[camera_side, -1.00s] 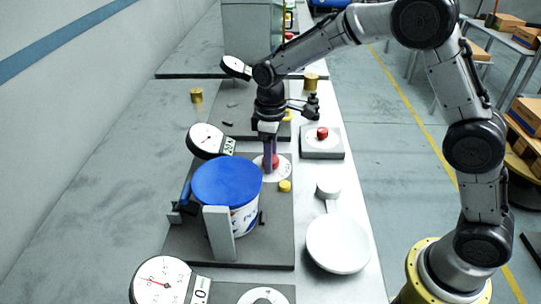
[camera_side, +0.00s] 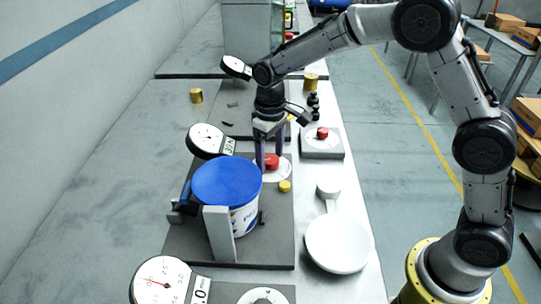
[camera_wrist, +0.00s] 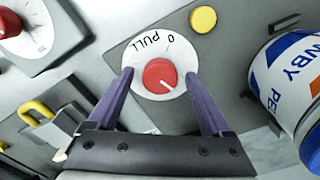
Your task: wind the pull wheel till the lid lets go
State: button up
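The pull wheel is a red knob (camera_wrist: 160,75) on a white dial (camera_wrist: 172,35) marked "0 PULL". Its white pointer mark faces lower right in the wrist view. The knob also shows in the side view (camera_side: 271,161), behind the tub. My gripper (camera_wrist: 158,82) is open and empty, with one purple finger on each side of the knob and gaps between. Whether the fingertips are level with the knob I cannot tell. The blue lid (camera_side: 226,181) sits on the white tub (camera_side: 244,219), which stands beside grey uprights (camera_side: 219,236). A round gauge (camera_side: 206,138) stands behind the tub.
A yellow button (camera_wrist: 203,19) is close to the dial. Another red knob on a plate (camera_side: 322,134) stands to the right. A white pan-like dish (camera_side: 338,244) lies on the right of the bench. A second gauge (camera_side: 160,281) is in front.

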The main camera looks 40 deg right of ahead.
notch_tip(320, 180, up, 14)
jog(key=shift+f, duration=0.15)
dwell(0.7)
notch_tip(320, 180, up, 6)
jog(key=r+t, duration=0.1)
send_over(271, 159)
jog(key=s+d, duration=0.3)
jog(key=s, duration=0.1)
jog(key=s+d+r+m+t, duration=0.1)
jog(key=s+d+r+t, duration=0.2)
jog(key=s, duration=0.8)
jog(key=s+d+f+m+t, duration=0.1)
jog(key=s+d+f, duration=0.1)
jog(key=s+f, duration=0.8)
jog(key=s, duration=0.3)
jog(key=shift+s+f+t, duration=0.2)
jog(key=shift+f+t, duration=0.1)
